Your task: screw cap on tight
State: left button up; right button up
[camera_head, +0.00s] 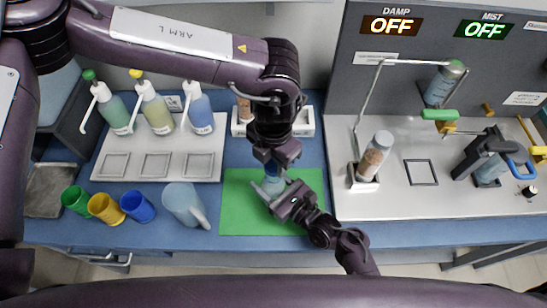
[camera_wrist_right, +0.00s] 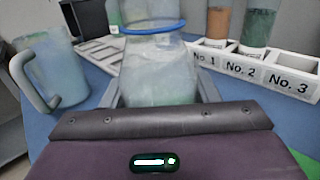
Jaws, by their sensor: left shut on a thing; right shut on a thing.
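A clear bottle with pale contents (camera_wrist_right: 158,75) stands upright over the green mat (camera_head: 240,215). A blue ring (camera_wrist_right: 152,28) runs round its top in the right wrist view. My right gripper (camera_head: 272,190) is shut on the bottle's body, with a finger on each side. My left gripper (camera_head: 275,165) comes down from above, directly over the bottle's top, and is shut on what seems to be the cap. The cap is mostly hidden by the left gripper, so I cannot tell how it sits on the bottle.
A pale blue pitcher (camera_head: 182,203) stands left of the mat, with green, yellow and blue cups (camera_head: 105,208) beyond it. Pump bottles (camera_head: 157,113) stand on a white tray behind. A numbered rack (camera_wrist_right: 255,65) is at the back. The grey machine (camera_head: 400,205) holds a jar at right.

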aim_at(273, 188)
pick_arm(q)
jog(key=shift+f, duration=0.65)
jog(key=shift+f, duration=0.55)
jog(key=m, duration=0.3)
jog(key=shift+m, duration=0.4)
jog(key=m, duration=2.3)
jog(key=shift+d, duration=0.1)
jog(key=shift+m, duration=1.2)
jog(key=shift+f, duration=0.1)
